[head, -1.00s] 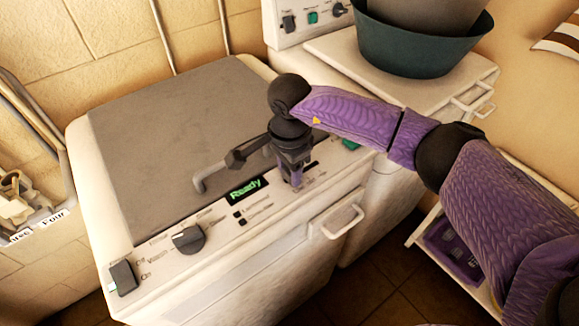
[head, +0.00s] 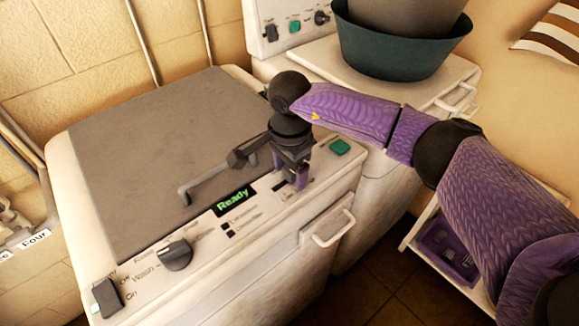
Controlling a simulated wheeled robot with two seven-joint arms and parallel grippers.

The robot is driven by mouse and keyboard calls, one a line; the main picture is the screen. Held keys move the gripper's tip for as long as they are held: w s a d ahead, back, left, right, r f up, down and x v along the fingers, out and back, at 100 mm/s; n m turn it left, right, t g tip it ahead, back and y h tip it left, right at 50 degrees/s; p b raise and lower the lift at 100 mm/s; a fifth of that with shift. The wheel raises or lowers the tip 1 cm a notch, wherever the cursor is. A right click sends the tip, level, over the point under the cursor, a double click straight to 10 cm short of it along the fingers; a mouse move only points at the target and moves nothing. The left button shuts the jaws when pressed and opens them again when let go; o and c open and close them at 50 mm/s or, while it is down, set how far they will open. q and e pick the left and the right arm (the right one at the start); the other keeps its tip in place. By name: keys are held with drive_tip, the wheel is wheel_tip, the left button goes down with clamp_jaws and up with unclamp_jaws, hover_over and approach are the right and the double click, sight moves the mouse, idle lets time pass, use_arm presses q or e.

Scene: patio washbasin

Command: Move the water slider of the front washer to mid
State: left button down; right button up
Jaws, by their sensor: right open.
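The front washer (head: 180,292) is white with a grey lid (head: 165,150). Its panel carries a green "Ready" display (head: 234,200), a round dark knob (head: 175,255), a power switch (head: 107,298) at the left end and a green button (head: 340,147) at the right end. My right gripper (head: 300,184) points down over the panel, between the display and the green button. It is open, with its fingertips at or just above the panel surface. The water slider is hidden or too small to make out around the fingers. My left gripper is not in view.
A second white machine (head: 410,98) stands behind at the right, with a dark green tub (head: 400,50) on top. A door handle (head: 328,232) sticks out from the washer's front. A low white rack with a purple basket (head: 448,248) stands at the lower right.

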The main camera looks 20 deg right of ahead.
sight(290, 169)
wheel_tip(290, 169, up, 10)
drive_tip(key=shift+f, duration=0.1)
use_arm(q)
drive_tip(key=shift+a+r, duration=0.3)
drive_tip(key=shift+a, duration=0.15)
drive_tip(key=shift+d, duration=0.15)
